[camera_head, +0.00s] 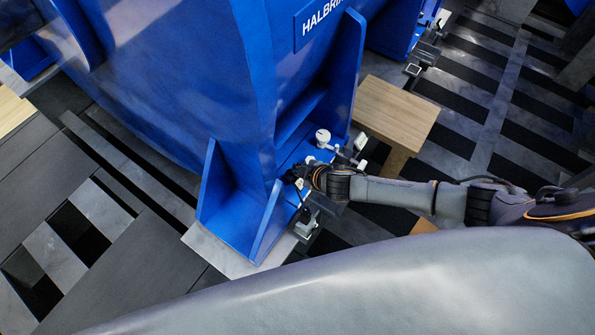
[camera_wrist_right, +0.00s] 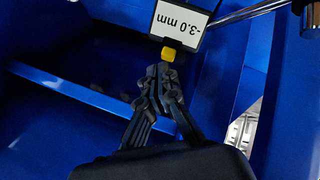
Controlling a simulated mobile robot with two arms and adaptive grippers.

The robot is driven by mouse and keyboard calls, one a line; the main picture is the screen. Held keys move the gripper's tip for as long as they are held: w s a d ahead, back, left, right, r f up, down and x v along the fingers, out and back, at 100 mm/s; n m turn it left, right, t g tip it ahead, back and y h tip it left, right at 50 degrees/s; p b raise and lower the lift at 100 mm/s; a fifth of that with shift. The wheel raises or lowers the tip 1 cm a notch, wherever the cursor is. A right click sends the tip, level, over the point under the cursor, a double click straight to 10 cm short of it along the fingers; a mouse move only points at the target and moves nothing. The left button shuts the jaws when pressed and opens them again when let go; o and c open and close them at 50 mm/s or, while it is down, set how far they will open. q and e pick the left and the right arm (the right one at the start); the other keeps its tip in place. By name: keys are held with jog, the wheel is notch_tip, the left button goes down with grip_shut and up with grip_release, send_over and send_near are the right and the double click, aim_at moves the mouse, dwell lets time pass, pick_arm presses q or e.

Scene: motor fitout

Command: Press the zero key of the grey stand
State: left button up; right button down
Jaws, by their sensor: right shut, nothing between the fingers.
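In the right wrist view a dark-framed readout (camera_wrist_right: 181,20) shows "-3.0 mm" upside down. A small yellow key (camera_wrist_right: 168,54) sits on its edge nearest my gripper. My right gripper (camera_wrist_right: 161,72) is shut and empty, its tips right by the yellow key; I cannot tell whether they touch. In the head view my right gripper (camera_head: 297,176) is at the foot of the big blue motor housing (camera_head: 225,85), between its blue ribs. It hides most of the stand there, and the key cannot be made out. My left gripper is not in view.
A white round-topped part (camera_head: 323,136) stands just behind my right gripper on the blue foot. A blue rib (camera_head: 268,222) rises close to the gripper. A wooden block (camera_head: 397,112) stands to the right. A metal rod (camera_wrist_right: 250,12) runs beside the readout.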

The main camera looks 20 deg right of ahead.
jog(key=shift+f, duration=0.45)
jog(key=shift+r, duration=0.15)
dwell(0.4)
jog(key=shift+r+p, duration=0.7)
jog(key=shift+r, duration=0.05)
notch_tip(320, 180, up, 5)
jog(key=p, duration=0.5)
dwell(0.7)
